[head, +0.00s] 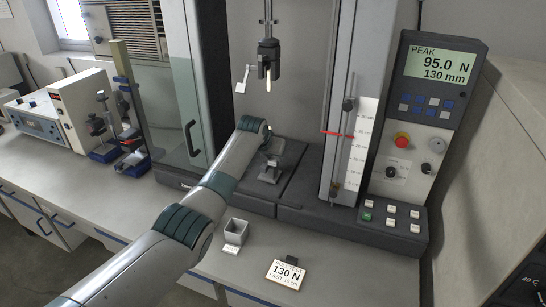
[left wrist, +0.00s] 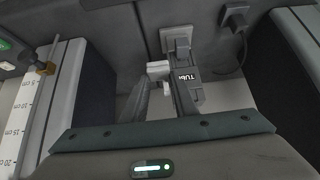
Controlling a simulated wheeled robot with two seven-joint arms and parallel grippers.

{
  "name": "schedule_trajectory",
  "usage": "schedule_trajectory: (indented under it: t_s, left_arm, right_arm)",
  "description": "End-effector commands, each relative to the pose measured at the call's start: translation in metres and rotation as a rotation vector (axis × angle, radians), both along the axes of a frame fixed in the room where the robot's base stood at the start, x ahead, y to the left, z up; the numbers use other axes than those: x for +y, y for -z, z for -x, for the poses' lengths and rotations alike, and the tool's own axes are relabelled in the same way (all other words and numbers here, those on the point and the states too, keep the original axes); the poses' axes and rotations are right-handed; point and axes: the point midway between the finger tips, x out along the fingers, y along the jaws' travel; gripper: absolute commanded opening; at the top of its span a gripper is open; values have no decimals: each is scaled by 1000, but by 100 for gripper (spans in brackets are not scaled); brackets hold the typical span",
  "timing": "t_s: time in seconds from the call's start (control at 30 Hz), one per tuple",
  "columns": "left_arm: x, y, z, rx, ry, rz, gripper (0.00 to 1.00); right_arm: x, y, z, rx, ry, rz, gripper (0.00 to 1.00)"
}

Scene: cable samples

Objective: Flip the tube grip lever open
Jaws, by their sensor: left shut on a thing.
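The test machine's upper grip (head: 268,52) hangs from a rod and has a short pale piece under it. A thin lever with a white tab (head: 240,87) hangs to its left. The lower grip (head: 270,172) stands on the machine base. My left gripper (head: 267,134) is just above the lower grip, its fingers mostly hidden by the hand. In the left wrist view, the fingers (left wrist: 160,98) are close to a part labelled "TUBE" (left wrist: 187,78) and to a white block (left wrist: 158,69). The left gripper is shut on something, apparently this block. My right gripper is not visible.
A control panel (head: 440,75) reads 95.0 N, 130 mm. A scale column (head: 357,120) with a red pointer stands right of the grips. A grey cup (head: 235,232) and a "130 N" sign (head: 286,272) are on the bench front. A glass door (head: 176,90) is at left.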

Motion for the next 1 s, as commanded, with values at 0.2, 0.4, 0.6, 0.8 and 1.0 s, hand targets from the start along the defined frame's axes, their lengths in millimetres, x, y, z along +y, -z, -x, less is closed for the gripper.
schedule_trajectory:
  t_s: [0.2, 0.4, 0.6, 0.8, 1.0]
  left_arm:
    - [0, -4, 0, 69, -1, -22, 0]
    - [-1, -6, 0, 101, 0, -31, 0]
    - [0, -7, 0, 110, 0, -34, 0]
    - [0, -6, 0, 110, 0, -34, 0]
    - [0, -6, 0, 109, 0, -34, 34]
  right_arm:
    - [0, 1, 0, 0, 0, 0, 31]
    - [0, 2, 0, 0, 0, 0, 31]
    - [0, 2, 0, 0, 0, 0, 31]
    - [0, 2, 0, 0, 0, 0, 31]
    - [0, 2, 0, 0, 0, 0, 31]
